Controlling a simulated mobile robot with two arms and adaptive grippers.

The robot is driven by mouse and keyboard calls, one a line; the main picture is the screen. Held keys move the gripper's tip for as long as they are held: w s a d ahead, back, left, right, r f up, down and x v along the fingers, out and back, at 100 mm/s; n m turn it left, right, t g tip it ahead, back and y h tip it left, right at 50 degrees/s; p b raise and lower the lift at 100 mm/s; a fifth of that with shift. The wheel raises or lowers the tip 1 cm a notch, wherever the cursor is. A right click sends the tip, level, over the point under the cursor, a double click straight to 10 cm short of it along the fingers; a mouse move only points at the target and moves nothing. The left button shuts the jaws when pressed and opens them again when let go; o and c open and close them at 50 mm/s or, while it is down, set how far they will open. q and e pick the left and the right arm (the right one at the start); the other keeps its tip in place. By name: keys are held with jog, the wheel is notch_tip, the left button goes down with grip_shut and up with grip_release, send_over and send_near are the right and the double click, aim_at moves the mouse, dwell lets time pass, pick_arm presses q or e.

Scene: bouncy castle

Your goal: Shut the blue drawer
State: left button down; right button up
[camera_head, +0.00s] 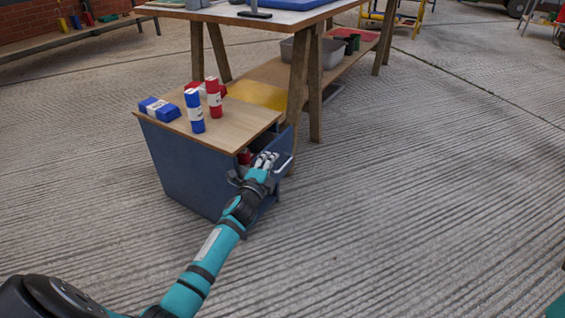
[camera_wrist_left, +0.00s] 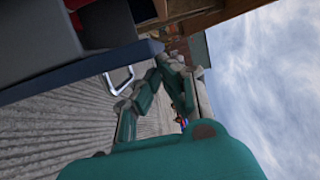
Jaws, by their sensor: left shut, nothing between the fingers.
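The blue cabinet (camera_head: 185,165) with a wooden top stands on the floor left of the middle in the head view. Its blue drawer (camera_head: 287,145) sticks out on the right side, and a red thing shows inside. The drawer also shows in the left wrist view (camera_wrist_left: 75,72), with its pale metal handle (camera_wrist_left: 119,80). My left gripper (camera_head: 265,160) is at the drawer's front, close to the handle, its fingers shut with nothing between them. I cannot tell whether it touches the drawer. My right gripper is not in view.
Blue and red bottles (camera_head: 194,111) stand on the wooden top (camera_head: 240,125), with a blue packet (camera_head: 159,109) lying beside them. A wooden workbench (camera_head: 300,70) with a lower shelf stands right behind the cabinet. The ridged floor (camera_head: 420,210) to the right is clear.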

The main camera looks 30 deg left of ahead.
pick_arm(q)
jog(key=shift+a, duration=1.35)
